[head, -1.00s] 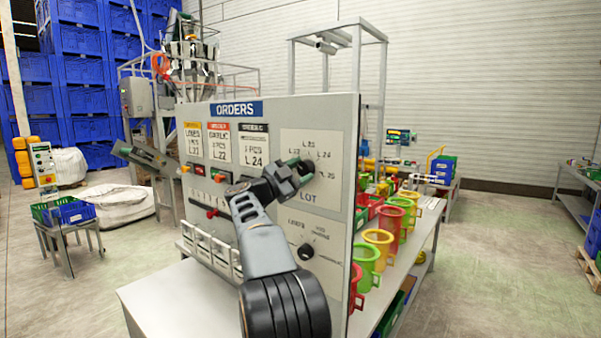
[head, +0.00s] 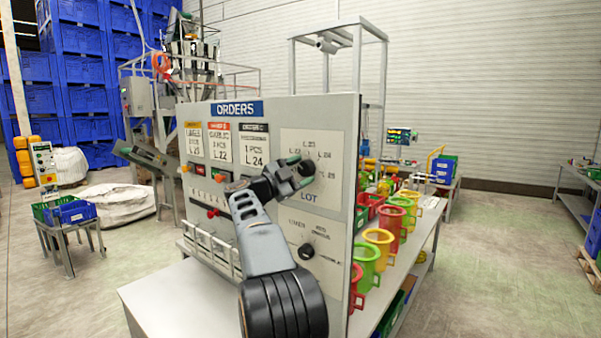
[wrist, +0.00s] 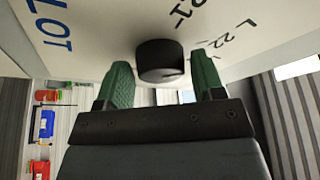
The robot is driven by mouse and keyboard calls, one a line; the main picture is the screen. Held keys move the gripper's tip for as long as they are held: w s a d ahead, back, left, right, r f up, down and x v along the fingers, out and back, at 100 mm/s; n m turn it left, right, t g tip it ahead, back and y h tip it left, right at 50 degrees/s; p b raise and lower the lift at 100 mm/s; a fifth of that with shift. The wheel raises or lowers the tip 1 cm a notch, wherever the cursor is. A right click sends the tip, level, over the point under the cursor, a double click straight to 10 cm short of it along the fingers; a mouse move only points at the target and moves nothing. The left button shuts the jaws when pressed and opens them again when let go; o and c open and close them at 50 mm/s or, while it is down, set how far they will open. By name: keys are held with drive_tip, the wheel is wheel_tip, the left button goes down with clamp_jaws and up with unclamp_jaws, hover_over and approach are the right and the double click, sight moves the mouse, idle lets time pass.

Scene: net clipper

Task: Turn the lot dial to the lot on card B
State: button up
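The black lot dial (head: 308,168) sits on the panel's upper right plate above the word LOT, partly hidden by my gripper (head: 298,166). In the wrist view the round dial (wrist: 160,58) stands between the two green fingertips of my gripper (wrist: 163,78), with a gap on each side. The gripper is open around the dial. Labels 21 and L.22 show on the plate beside it. Where the dial points is unclear. Card B (head: 220,146), with a red header, is the middle card and reads L.22.
The left card (head: 194,142) is yellow-headed and card C (head: 254,145) reads L.24. A second dial (head: 306,251) sits lower on the panel (head: 278,222). Buttons and a red lever (head: 212,212) are left of my arm. Coloured cups (head: 378,238) stand on the bench behind.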

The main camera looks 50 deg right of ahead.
drive_tip(key=shift+o, duration=1)
drive_tip(key=b+v, duration=0.4)
drive_tip(key=v, duration=1)
drive_tip(key=shift+d, duration=0.15)
